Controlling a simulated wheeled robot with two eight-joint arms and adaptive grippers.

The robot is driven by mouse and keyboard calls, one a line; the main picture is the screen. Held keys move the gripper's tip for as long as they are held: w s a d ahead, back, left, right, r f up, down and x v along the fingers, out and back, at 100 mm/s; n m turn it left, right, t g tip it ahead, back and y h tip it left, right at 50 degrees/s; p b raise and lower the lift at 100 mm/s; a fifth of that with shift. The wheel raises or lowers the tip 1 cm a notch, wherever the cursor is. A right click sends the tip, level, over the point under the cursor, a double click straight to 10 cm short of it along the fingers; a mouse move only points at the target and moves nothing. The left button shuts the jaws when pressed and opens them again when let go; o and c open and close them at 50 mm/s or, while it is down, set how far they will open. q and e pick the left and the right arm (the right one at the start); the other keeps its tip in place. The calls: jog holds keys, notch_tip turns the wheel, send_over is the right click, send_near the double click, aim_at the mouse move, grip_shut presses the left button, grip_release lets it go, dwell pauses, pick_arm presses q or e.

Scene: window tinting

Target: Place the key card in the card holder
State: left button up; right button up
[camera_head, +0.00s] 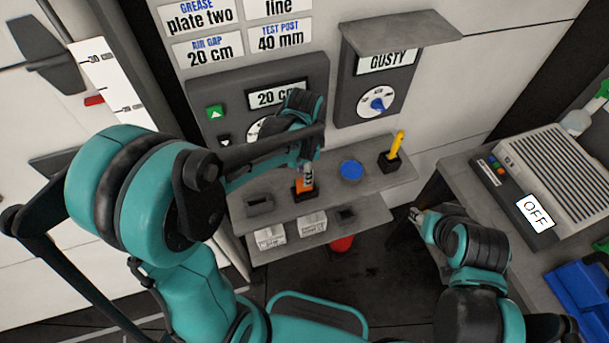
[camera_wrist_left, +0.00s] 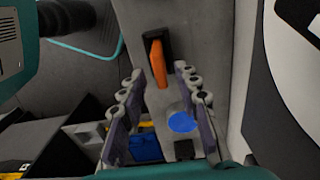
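An orange flat piece (camera_wrist_left: 158,62), which may be the key card, stands in a dark holder (camera_wrist_left: 167,45) on the grey shelf. In the head view the orange piece (camera_head: 300,184) shows below my left gripper (camera_head: 307,176). In the left wrist view the left gripper (camera_wrist_left: 160,76) has its fingers apart, with the orange piece's near end about between the tips. I see no finger contact.
A blue disc (camera_head: 350,170) and a yellow tool in a black stand (camera_head: 390,162) are right on the shelf (camera_head: 330,192). Dial panels (camera_head: 375,103) rise behind. A machine marked OFF (camera_head: 560,175) stands right.

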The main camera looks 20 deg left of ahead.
pick_arm(q)
notch_tip(320, 180, up, 8)
jog(key=p, duration=0.2)
jog(key=s+a+r+n+t, duration=0.2)
jog(key=s+n+t, duration=0.1)
jog(key=s+n, duration=0.2)
jog(key=s+a+r+n+t, duration=0.2)
jog(key=s+n+t, duration=0.2)
jog(key=s+n, duration=0.1)
jog(key=shift+s+a+n, duration=0.15)
jog(key=shift+a+n, duration=0.2)
jog(key=shift+n, duration=0.25)
notch_tip(320, 180, down, 7)
jog(key=b, duration=0.6)
jog(key=shift+b, duration=0.4)
